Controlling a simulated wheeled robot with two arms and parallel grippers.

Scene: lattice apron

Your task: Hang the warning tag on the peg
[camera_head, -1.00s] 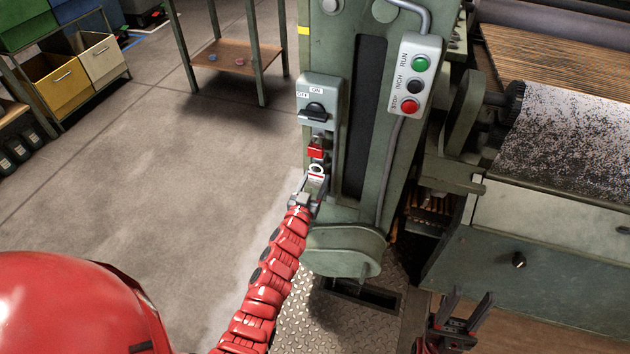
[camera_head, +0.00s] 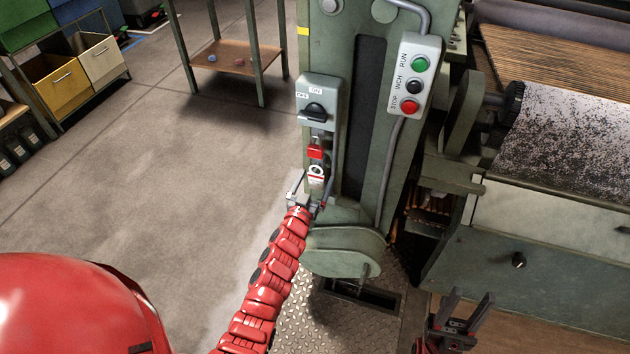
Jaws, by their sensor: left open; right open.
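The warning tag (camera_head: 316,181), white with red print and a ring-shaped top, hangs upright against the green machine column, just below a red padlock (camera_head: 315,152). The peg is hidden or too small to make out; the tag's ring is where it would be. My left gripper (camera_head: 309,187) is open, its fingers spread on either side of the tag's lower part; I cannot tell whether they touch it. My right gripper (camera_head: 469,310) is open and empty at the lower right, in front of the machine's lower panel.
A switch box (camera_head: 317,102) with a black knob is above the padlock. A button box (camera_head: 409,75) with green, black and red buttons is to its right. A rounded green cover (camera_head: 343,250) juts out below the tag. The floor (camera_head: 190,180) to the left is clear.

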